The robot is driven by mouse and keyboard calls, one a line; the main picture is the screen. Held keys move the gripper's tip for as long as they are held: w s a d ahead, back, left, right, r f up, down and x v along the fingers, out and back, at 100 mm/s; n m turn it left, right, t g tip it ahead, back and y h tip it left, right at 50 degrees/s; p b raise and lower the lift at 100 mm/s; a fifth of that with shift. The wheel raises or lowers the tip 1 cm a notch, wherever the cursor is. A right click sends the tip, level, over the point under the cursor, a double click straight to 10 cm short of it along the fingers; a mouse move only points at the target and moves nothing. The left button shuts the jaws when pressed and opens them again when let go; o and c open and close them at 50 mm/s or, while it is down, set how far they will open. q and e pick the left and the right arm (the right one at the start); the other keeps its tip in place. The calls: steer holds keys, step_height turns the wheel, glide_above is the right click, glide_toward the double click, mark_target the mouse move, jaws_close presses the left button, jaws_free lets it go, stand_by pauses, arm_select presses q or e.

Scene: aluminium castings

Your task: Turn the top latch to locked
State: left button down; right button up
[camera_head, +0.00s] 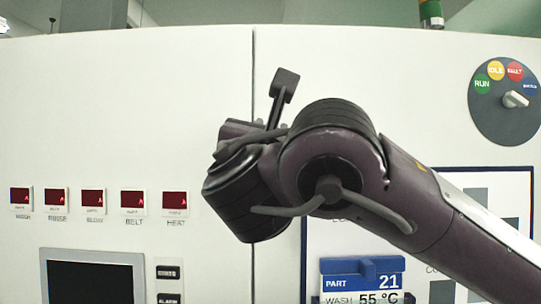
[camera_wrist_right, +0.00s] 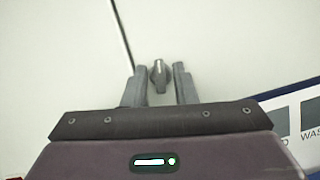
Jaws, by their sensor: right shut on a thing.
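The top latch (camera_wrist_right: 158,76) is a small dark grey knob with a lighter raised ridge on the pale cabinet face, just right of the door seam. In the right wrist view its ridge stands roughly upright. My right gripper (camera_wrist_right: 159,70) is shut on the latch, one grey finger on each side. In the head view my right arm comes in from the right and hides the latch and the fingers. No lock marking is readable around the latch. My left gripper is in neither view.
The white cabinet (camera_head: 130,120) fills the head view. A round selector dial (camera_head: 514,100) is at upper right, red displays (camera_head: 93,202) and a dark screen (camera_head: 92,282) at left. A blue-framed board (camera_head: 512,190) with a blue PART 21 card (camera_head: 345,283) is below my arm.

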arm_select(q)
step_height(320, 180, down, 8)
steer(key=b, duration=0.6)
steer(key=shift+b, duration=0.3)
arm_select(e)
steer(key=shift+a+m+g+h, duration=0.1)
steer(key=shift+m+g+h, duration=0.6)
steer(key=shift+m, duration=1.45)
steer(key=shift+m+g+h, duration=0.45)
steer(key=shift+m+h, duration=0.5)
steer(key=shift+m, duration=1.15)
steer(key=shift+a+m+g+h, duration=0.1)
steer(key=shift+m+g+h, duration=0.6)
steer(key=shift+m, duration=1.45)
steer(key=shift+d+r, duration=0.1)
steer(key=o, duration=0.7)
steer(key=shift+c, duration=0.2)
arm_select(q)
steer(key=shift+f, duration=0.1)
